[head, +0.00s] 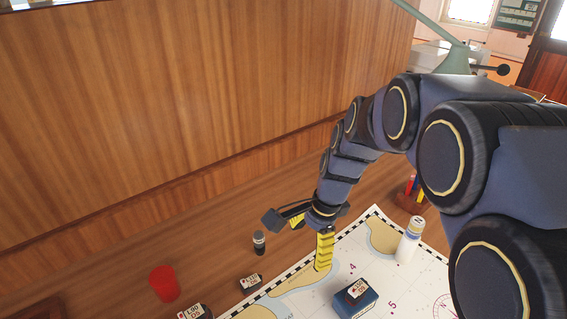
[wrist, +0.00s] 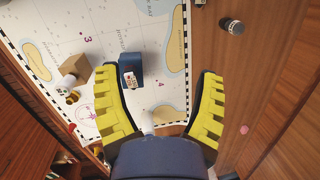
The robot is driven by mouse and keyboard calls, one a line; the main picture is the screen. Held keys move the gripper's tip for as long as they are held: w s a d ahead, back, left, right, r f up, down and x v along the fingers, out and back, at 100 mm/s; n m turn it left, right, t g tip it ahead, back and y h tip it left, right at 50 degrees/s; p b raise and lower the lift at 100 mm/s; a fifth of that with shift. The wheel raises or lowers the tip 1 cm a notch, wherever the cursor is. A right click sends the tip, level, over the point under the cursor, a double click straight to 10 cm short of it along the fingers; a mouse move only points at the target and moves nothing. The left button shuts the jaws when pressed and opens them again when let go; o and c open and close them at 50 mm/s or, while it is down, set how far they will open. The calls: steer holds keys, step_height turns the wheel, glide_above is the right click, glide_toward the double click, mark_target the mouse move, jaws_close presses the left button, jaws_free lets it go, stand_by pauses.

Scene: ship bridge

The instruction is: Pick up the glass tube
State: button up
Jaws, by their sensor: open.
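No thing is plainly a clear glass tube. The most tube-like thing is an upright white cylinder (head: 409,240) with a pale cap, on the chart's right part in the head view. In the wrist view a pale piece, likely this cylinder (wrist: 148,121), shows low between the fingers, mostly hidden by my gripper's body. My gripper (head: 311,232) is open and empty above the chart, left of the cylinder in the head view. Its yellow ridged fingers are spread wide in the wrist view (wrist: 156,72).
A blue box (head: 355,299) stands on the chart (head: 300,296). A brown box (wrist: 93,82) shows in the wrist view. A wooden wall (head: 180,110) rises behind.

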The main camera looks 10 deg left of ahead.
mark_target(259, 235)
steer(key=w+a+f+m, duration=0.3)
steer(key=w+f+m, duration=0.1)
steer(key=w+f, duration=0.1)
steer(key=w+a+f+m+t+y, duration=0.1)
steer(key=w+a+f+m, duration=0.3)
steer(key=w+f, duration=0.1)
steer(key=w+a+f+m, duration=0.3)
steer(key=w+a+f, duration=0.1)
steer(key=w+f, duration=0.1)
steer(key=shift+w+m+t+y, duration=0.3)
steer(key=shift+w+m+t, duration=0.1)
steer(key=shift+x, duration=1.6)
steer(key=shift+w+x, duration=0.2)
steer(key=shift+x, duration=1.05)
steer(key=shift+w+x, duration=0.15)
steer(key=shift+x, duration=1.1)
steer(key=shift+d+r, duration=0.1)
jaws_close()
